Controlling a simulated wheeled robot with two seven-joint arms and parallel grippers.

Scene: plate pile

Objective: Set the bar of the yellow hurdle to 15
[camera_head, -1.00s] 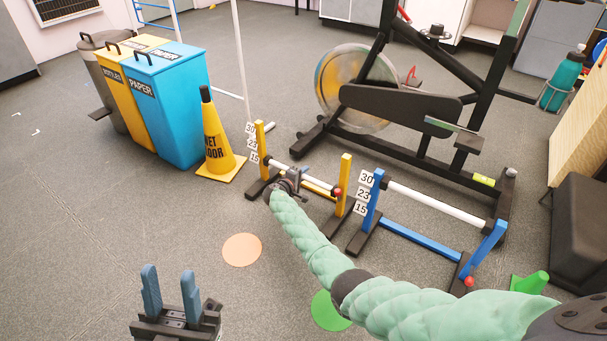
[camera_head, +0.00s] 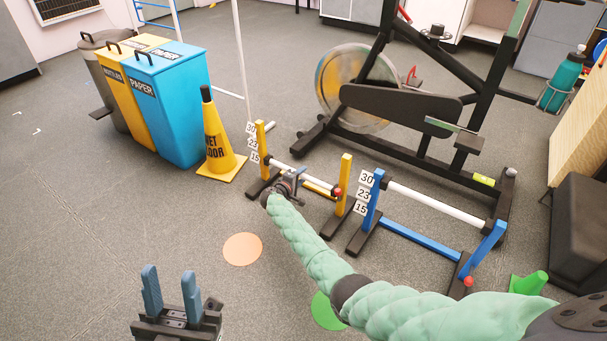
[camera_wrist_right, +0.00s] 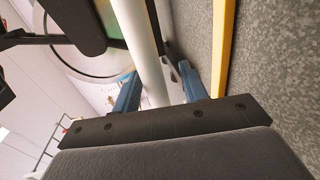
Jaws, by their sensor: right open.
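The yellow hurdle (camera_head: 346,178) stands on the floor, with labels 30, 23 and 15 beside its left post. Its white bar (camera_head: 318,184) appears about level with the 15 label (camera_head: 254,158). My right gripper (camera_head: 298,176) is at the middle of this bar and partly hides it. In the right wrist view the white bar (camera_wrist_right: 138,45) passes between the open blue fingers, with a gap on the right side. The hurdle's yellow lower rail (camera_wrist_right: 223,50) runs to the right of the fingers. My left gripper (camera_head: 170,290) is open and empty over the floor, lower left.
A blue hurdle (camera_head: 420,241) with its own white bar stands close on the right. A black exercise machine (camera_head: 400,100) is behind. A yellow wet-floor cone (camera_head: 217,145) and bins (camera_head: 180,110) stand left. Floor at the left is clear.

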